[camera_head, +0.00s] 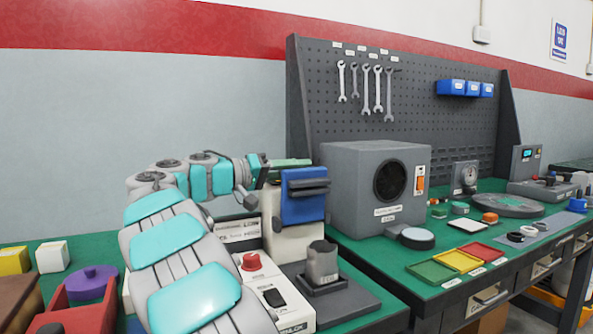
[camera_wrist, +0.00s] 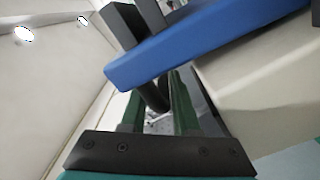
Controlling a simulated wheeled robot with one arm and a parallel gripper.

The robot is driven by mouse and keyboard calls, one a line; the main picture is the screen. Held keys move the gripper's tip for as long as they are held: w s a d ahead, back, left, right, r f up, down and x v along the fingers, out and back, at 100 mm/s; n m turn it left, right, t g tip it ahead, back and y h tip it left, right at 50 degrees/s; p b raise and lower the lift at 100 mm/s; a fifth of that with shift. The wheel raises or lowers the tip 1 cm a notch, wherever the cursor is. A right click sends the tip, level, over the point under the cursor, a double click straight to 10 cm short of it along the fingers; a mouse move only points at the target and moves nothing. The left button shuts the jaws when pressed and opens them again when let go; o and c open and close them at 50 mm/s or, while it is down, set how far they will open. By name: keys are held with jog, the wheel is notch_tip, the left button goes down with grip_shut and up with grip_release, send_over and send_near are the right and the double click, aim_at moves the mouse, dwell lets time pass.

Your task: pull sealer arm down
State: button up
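The sealer stands on the green bench, with a cream body (camera_head: 290,240) and a blue head (camera_head: 302,207) that has a dark bar across its front. In the wrist view, the blue part (camera_wrist: 205,45) crosses in front of the fingers, with a dark post (camera_wrist: 151,88) behind it. My gripper (camera_head: 290,162) is at the top of the blue head, reaching in from the left. Its green fingers (camera_wrist: 158,105) are apart in the wrist view, with the dark post's lower end seen between them. I cannot tell whether they touch it. The fingertips are partly hidden by the blue part.
A grey cup-like part (camera_head: 322,262) stands on a dark plate below the blue head. A control box (camera_head: 275,297) with a red button is beside it. A grey box with a round vent (camera_head: 350,205) stands close to the right. Coloured trays (camera_head: 457,262) lie farther right.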

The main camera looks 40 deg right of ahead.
jog(key=shift+f, duration=0.2)
grip_shut()
